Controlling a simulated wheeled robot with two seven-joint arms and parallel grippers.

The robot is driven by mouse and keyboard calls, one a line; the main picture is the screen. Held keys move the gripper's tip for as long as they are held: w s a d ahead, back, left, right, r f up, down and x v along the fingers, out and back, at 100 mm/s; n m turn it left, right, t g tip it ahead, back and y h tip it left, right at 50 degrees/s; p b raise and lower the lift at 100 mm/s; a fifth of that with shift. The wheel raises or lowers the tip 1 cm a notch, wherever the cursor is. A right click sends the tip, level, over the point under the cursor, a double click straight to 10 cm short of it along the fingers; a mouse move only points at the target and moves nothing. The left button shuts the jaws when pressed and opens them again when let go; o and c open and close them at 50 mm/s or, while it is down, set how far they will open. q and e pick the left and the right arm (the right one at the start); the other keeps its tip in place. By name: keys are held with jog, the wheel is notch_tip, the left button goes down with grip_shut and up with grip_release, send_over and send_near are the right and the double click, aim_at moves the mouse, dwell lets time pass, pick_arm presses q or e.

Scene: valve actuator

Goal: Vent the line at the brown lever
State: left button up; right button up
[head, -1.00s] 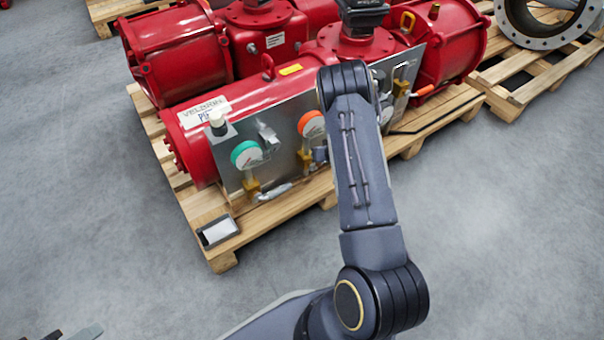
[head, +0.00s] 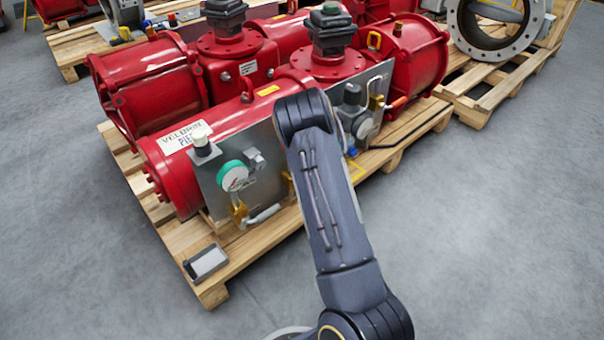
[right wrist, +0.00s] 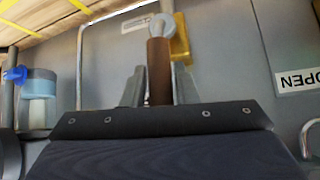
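In the right wrist view the brown lever (right wrist: 158,72) stands upright in the picture, with a pale round end at its top beside a yellow fitting (right wrist: 180,40). My right gripper (right wrist: 159,85) has one finger on each side of the lever, close against it with no clear gap. In the head view my right arm reaches up to the grey panel (head: 210,180) on the red actuator (head: 235,115). It hides the right gripper and the lever there. My left gripper is out of view.
A blue-knobbed fitting (right wrist: 15,75) and an OPEN label (right wrist: 298,80) flank the lever.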

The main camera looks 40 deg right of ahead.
jog(key=shift+o, duration=1.2)
jog(key=shift+w, duration=0.1)
jog(key=shift+r, duration=0.2)
jog(key=p+v, duration=0.1)
jog(key=v, duration=0.6)
jog(key=shift+s+p, duration=0.35)
jog(key=shift+p, duration=0.05)
jog(key=shift+a+r, duration=0.1)
jog(key=shift+r, duration=0.05)
